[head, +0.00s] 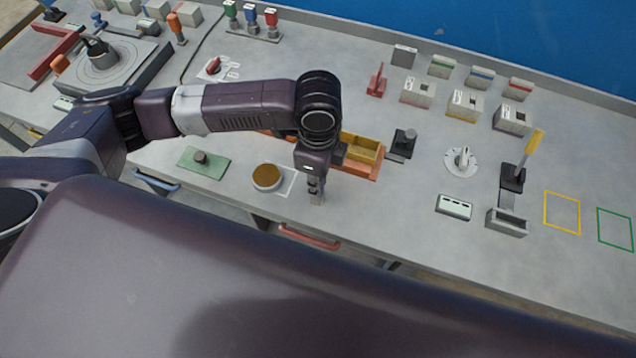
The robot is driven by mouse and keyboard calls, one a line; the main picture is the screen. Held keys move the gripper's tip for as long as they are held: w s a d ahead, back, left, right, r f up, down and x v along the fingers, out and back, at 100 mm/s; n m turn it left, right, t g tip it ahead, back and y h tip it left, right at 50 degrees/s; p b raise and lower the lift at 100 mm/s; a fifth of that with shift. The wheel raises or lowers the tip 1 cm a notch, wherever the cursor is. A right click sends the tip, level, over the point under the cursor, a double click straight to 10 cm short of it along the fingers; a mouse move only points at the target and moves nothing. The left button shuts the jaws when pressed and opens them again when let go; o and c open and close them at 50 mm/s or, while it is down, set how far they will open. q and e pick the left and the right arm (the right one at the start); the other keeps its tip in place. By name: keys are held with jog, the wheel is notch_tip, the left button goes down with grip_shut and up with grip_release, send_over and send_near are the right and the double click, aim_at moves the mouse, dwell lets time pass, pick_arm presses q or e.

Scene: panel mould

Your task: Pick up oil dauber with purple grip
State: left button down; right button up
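I cannot make out an oil dauber with a purple grip anywhere in the head view. My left arm reaches in from the left, and its gripper (316,198) points down at the front part of the bench. The gripper is just right of a round dish with a brown top (267,177), on a pale square. It is in front of an orange tray (374,170) holding a yellow box (360,148); the arm covers part of the tray. Whether the fingers are apart or hold anything is too small to tell. My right gripper is out of view.
A green plate with a dark knob (200,159) lies to the left. To the right are a yellow-handled lever (526,158), a white dial (460,160) and a grey open box (506,222). Several small blocks line the back. Bench inside the yellow outline (562,213) is clear.

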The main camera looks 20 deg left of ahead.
pick_arm(q)
notch_tip(320, 180, up, 20)
jog(key=b, duration=0.2)
dwell(0.6)
